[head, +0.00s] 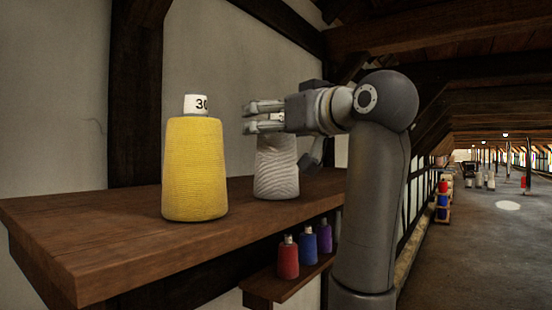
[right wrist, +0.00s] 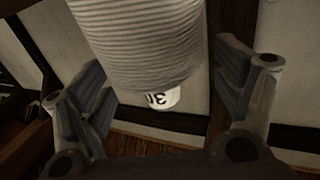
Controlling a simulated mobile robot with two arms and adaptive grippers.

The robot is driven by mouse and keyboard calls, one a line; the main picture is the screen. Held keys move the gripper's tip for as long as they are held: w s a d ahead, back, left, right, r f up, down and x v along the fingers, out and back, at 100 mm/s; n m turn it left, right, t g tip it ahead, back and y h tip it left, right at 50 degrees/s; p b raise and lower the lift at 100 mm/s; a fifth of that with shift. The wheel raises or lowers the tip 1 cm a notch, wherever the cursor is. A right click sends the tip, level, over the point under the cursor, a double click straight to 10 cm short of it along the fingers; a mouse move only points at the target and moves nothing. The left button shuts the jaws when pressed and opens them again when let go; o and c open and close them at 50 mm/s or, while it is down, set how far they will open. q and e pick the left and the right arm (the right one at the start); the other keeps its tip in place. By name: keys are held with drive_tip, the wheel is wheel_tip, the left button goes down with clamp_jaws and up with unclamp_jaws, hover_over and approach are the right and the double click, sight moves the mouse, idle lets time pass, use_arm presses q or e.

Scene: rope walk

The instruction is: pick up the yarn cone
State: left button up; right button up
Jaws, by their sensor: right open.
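A yellow yarn cone (head: 195,170) with a white top marked 30 stands upright on the left part of the wooden shelf (head: 110,235). A pale grey-white yarn cone (head: 277,170) stands upright on the shelf to its right. My right gripper (head: 250,117) is in front of the upper part of the pale cone and hides its top. In the right wrist view, the pale cone (right wrist: 140,45) appears upside down, with a white top marked 30, between the two spread fingers of my right gripper (right wrist: 165,80). Neither finger clearly touches it. My left gripper is not in view.
A small lower shelf (head: 285,287) holds a red spool (head: 288,260), a blue spool (head: 308,246) and a purple spool (head: 325,237). A plaster wall with dark beams stands behind. Open floor (head: 490,250) lies to the right.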

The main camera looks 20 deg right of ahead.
drive_tip(key=shift+s, duration=0.1)
drive_tip(key=c, duration=1.4)
drive_tip(key=shift+c, duration=0.8)
drive_tip(key=shift+r, duration=0.2)
